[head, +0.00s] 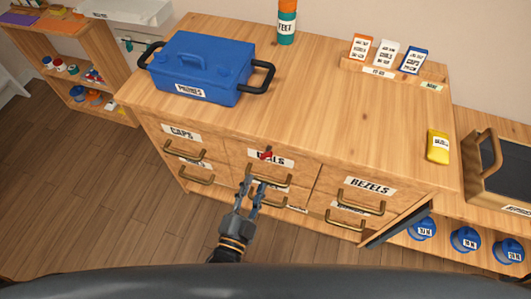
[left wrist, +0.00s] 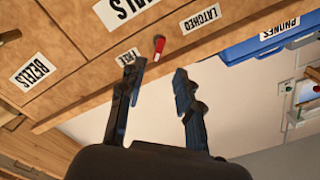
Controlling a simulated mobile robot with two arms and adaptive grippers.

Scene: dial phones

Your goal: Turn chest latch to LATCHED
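The chest latch is a small red handle (head: 266,153) on the front of the wooden chest (head: 390,185), by the top middle drawer. In the left wrist view the red latch (left wrist: 159,45) sits between the FREE label (left wrist: 128,57) and the LATCHED label (left wrist: 200,18). I cannot tell for certain which label it points at. My left gripper (head: 255,183) is open and empty, below the latch in the head view. In the left wrist view its spread fingers (left wrist: 158,70) lie just short of the latch, seemingly not touching it. My right gripper is out of view.
A blue lidded box (head: 200,65) with black handles stands on the chest top, beside a green and orange bottle (head: 287,22). Brass drawer handles (head: 268,180) stick out near my left gripper. A yellow packet (head: 438,147) lies at the right. The chest top's middle is clear.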

